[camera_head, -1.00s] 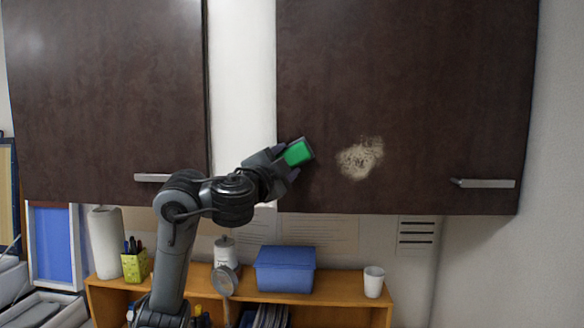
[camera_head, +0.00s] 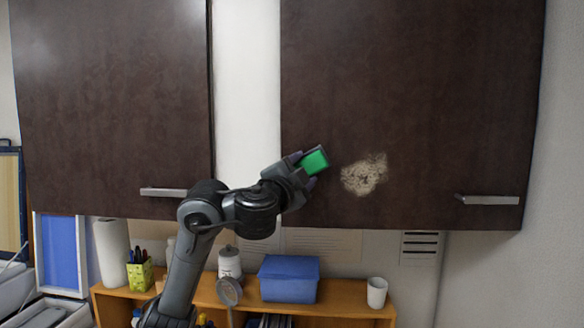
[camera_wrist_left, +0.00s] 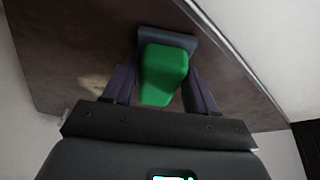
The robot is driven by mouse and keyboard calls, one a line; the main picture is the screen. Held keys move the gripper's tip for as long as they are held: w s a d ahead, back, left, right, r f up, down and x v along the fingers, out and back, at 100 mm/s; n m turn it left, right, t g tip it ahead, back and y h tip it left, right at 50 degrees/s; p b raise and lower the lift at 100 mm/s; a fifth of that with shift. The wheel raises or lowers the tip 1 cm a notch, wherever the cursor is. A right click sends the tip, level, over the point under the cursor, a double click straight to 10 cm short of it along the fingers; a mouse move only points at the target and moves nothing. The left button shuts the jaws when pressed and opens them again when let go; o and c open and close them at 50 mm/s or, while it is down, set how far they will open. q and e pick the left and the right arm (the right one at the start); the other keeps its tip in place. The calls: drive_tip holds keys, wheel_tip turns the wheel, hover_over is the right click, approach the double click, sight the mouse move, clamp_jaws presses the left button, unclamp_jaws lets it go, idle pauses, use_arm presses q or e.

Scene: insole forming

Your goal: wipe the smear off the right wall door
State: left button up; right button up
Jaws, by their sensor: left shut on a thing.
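The right wall door (camera_head: 430,90) is dark brown with a metal handle at its lower right. A pale beige smear (camera_head: 364,174) marks its lower left part. My left gripper (camera_head: 309,166) is shut on a green block with a grey face, perhaps a sponge or eraser (camera_head: 316,161). It holds the block just left of the smear, in front of the door. In the left wrist view the green block (camera_wrist_left: 163,74) sits between the fingers, its grey face toward the door; I cannot tell whether it touches. The smear (camera_wrist_left: 95,82) shows left of the fingers there. My right gripper is not in view.
A left wall door (camera_head: 110,90) hangs beside a white wall gap. Below, a wooden shelf (camera_head: 345,300) carries a blue box (camera_head: 289,279), a white cup (camera_head: 376,292), a paper roll (camera_head: 112,252) and a pen holder (camera_head: 140,275). The space before the right door is free.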

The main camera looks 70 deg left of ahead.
use_arm(q)
drive_tip(key=shift+w+d+p, duration=0.25)
drive_tip(key=shift+w, duration=0.4)
drive_tip(key=shift+w+d+p, duration=0.2)
drive_tip(key=shift+w+d, duration=0.1)
drive_tip(key=shift+w, duration=0.3)
drive_tip(key=shift+w+d+p, duration=0.25)
drive_tip(key=shift+w, duration=0.4)
drive_tip(key=shift+w+d+r+p, duration=0.1)
drive_tip(key=shift+w+d+p, duration=0.25)
drive_tip(key=shift+w, duration=0.2)
drive_tip(key=shift+w+d+p, duration=0.2)
drive_tip(key=shift+w+p, duration=0.15)
drive_tip(key=shift+w, duration=0.2)
drive_tip(key=shift+w+d+p, duration=0.3)
drive_tip(key=shift+w+d, duration=0.05)
drive_tip(key=shift+w, duration=0.3)
drive_tip(key=shift+d, duration=0.1)
drive_tip(key=shift+s+d, duration=0.1)
drive_tip(key=shift+d, duration=0.1)
drive_tip(key=d+p, duration=0.1)
drive_tip(key=s+d+p, duration=0.1)
drive_tip(key=d+p, duration=0.1)
drive_tip(key=s+d+p, duration=0.1)
drive_tip(key=shift+s+d, duration=0.25)
drive_tip(key=shift+d, duration=0.15)
